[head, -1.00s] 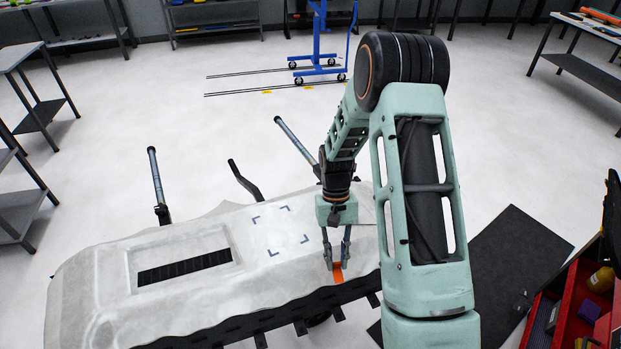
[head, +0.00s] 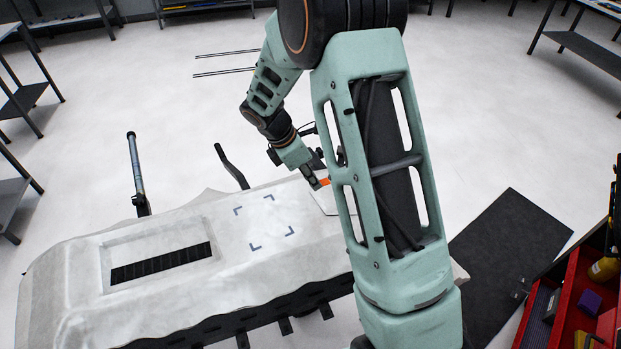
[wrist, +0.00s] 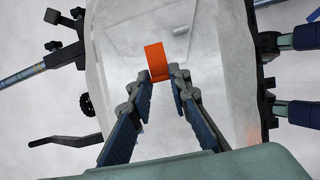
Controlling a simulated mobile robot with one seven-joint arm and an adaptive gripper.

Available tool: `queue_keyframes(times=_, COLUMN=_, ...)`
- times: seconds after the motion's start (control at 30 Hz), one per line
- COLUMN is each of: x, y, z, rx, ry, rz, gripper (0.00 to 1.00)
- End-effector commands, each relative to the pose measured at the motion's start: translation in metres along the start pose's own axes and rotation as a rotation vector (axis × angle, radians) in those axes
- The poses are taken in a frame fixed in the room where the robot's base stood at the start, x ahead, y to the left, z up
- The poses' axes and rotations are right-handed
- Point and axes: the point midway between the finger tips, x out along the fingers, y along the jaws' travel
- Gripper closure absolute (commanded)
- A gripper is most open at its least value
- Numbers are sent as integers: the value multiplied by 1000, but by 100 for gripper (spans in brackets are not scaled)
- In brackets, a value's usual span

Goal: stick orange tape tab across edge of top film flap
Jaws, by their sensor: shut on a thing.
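My gripper (head: 318,182) is over the far right part of the white film-wrapped body (head: 175,290). Its fingers are shut on the orange tape tab (head: 325,182), of which a small piece shows beside my arm. In the wrist view the tab (wrist: 154,56) sticks out past the fingertips (wrist: 166,76), its lower end between them. The top film flap (head: 326,201) shows as a faintly outlined panel partly hidden by my arm; in the wrist view its pale panel (wrist: 180,42) lies behind the tab. I cannot tell whether the tab touches the film.
Corner marks (head: 265,222) and a black slotted vent (head: 160,264) are left of my gripper. Upright bars (head: 138,172) stand along the body's far side. A red toolbox (head: 570,310) stands at the right by a dark mat (head: 510,255).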

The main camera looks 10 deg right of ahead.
Motion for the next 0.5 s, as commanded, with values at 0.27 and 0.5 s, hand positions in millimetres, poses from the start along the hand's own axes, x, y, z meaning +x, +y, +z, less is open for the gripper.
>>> queue_keyframes(times=0.27, x=2, y=4, z=-2, rx=-62, ry=0, rz=24, gripper=90)
queue_keyframes(times=0.5, x=23, y=4, z=-11, rx=-60, ry=0, rz=23, gripper=90)
